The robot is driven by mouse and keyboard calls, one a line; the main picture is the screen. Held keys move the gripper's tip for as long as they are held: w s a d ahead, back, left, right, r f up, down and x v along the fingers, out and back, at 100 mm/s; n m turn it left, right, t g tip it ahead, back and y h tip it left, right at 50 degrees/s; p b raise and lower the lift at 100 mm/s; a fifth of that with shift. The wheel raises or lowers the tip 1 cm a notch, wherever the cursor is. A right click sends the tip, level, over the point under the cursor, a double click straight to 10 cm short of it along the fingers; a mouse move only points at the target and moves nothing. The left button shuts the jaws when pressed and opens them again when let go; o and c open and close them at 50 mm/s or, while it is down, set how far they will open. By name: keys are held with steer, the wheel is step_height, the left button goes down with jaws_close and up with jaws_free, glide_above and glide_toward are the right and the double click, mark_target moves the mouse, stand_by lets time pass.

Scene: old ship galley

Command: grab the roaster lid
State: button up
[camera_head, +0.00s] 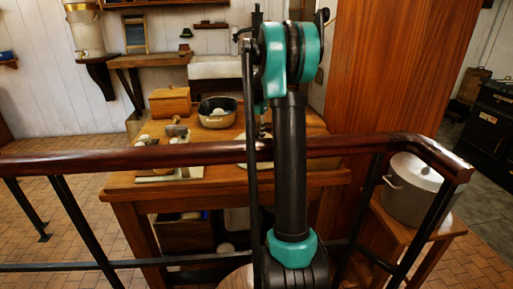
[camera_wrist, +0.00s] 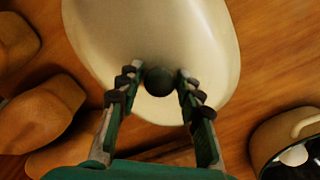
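The roaster lid (camera_wrist: 205,45) is a cream, oval, smooth lid with a dark round knob (camera_wrist: 160,81), seen from above in the wrist view. It lies over a brown wooden surface. My gripper (camera_wrist: 156,83) is open, with one finger on each side of the knob. Small gaps show between the knob and both fingertips, and nothing is held. How high the fingers are relative to the knob is hard to tell.
A dark-inside pot (camera_wrist: 275,140) with a white item stands right of the lid; brown rounded objects (camera_wrist: 40,115) lie left. In the head view, a rail (camera_head: 100,159) crosses before the wooden table (camera_head: 120,190). A large grey pot (camera_head: 412,195) stands at right.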

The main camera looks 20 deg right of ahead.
jaws_close()
steer(key=shift+r, duration=0.15)
